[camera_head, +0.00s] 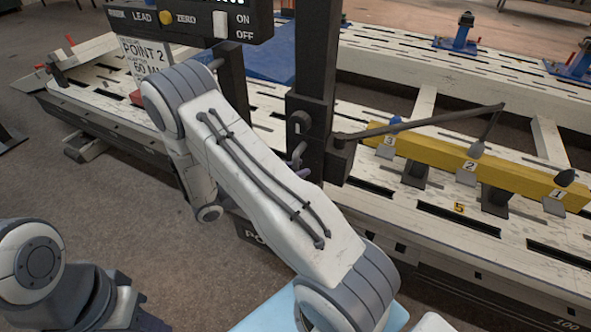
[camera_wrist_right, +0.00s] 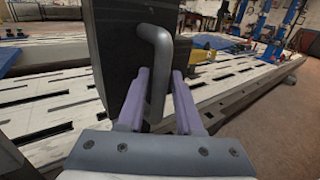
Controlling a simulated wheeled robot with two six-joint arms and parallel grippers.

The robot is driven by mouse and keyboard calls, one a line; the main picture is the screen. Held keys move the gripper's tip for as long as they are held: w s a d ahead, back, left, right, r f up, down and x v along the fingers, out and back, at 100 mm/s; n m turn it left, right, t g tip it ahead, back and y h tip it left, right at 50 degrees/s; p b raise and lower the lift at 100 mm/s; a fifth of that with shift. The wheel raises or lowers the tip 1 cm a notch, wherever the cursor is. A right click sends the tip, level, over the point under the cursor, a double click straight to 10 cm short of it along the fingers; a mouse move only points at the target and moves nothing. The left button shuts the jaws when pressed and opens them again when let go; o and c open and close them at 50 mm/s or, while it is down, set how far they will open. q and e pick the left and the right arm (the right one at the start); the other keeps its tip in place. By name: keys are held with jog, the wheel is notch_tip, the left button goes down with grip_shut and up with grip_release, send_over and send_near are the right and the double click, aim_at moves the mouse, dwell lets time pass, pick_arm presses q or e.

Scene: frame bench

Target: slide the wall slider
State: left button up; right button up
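The slider's grey bent handle (camera_wrist_right: 158,60) stands out from a dark upright block (camera_wrist_right: 118,50) in the right wrist view. The two purple fingers of my right gripper (camera_wrist_right: 161,85) lie on either side of the handle, close to it. I cannot tell whether they press on it. In the head view the handle (camera_head: 298,151) shows small beside the black post (camera_head: 313,90). My right gripper (camera_head: 303,171) is mostly hidden there behind my own arm. My left arm shows at the lower left, but its gripper is out of view.
A dark panel (camera_head: 190,20) with a yellow button and a white ON/OFF switch is at the top. A thin dark rod (camera_head: 420,122) reaches right from the post above a yellow bar (camera_head: 480,168) with numbered tags. The slotted white bench (camera_head: 400,215) spreads behind. Floor at left is clear.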

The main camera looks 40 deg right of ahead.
jog(key=shift+d, duration=0.15)
jog(key=shift+s, duration=0.1)
grip_shut()
dwell(1.3)
